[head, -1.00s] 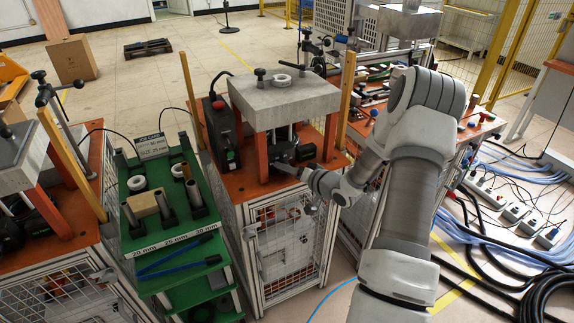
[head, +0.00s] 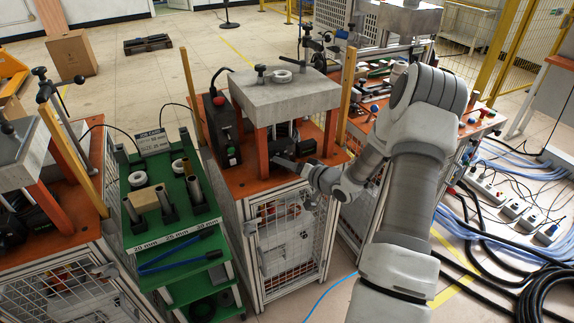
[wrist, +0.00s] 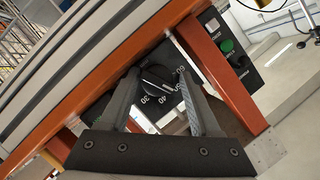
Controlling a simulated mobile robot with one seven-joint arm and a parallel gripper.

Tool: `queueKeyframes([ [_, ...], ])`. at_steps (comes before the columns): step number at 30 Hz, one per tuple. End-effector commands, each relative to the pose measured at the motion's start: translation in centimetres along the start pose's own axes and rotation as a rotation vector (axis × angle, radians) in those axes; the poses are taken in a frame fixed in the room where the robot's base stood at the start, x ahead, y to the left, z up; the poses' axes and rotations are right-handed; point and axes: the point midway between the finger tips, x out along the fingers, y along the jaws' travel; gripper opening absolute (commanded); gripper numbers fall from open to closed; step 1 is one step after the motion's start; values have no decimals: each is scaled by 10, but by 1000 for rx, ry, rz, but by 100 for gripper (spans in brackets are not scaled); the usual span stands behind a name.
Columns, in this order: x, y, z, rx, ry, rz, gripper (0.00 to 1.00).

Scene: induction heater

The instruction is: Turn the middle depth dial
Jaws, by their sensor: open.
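The middle depth dial (wrist: 158,80) is a round black knob with white numbers around it, 30, 40 and 60 among them. It shows between my gripper's two fingers in the wrist view, and its exact setting is hard to read. My gripper (wrist: 155,60) is open, with a finger on each side of the dial; I cannot tell whether either touches it. In the head view my gripper (head: 287,163) reaches in low under the middle heater's grey slab (head: 282,95), by its front orange leg. The dial itself is hidden there.
A black control box (head: 220,130) with red and green buttons stands left of the slab. Orange legs (head: 262,152) flank the narrow space under it. A green cart (head: 165,255) stands left, with tubes and a job card (head: 152,143). A tool-covered bench lies behind.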

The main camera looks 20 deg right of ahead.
Motion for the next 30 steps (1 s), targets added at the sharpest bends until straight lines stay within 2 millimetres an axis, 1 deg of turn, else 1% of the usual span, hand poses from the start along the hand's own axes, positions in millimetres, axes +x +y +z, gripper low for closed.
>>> queueKeyframes([
  [1, -1, 4, 0, 2, 0, 10, 78],
  [7, -1, 6, 1, -2, 0, 14, 78],
  [11, -1, 7, 1, -40, 0, 30, 78],
  [30, 2, 4, 4, -508, 0, 215, 78],
])
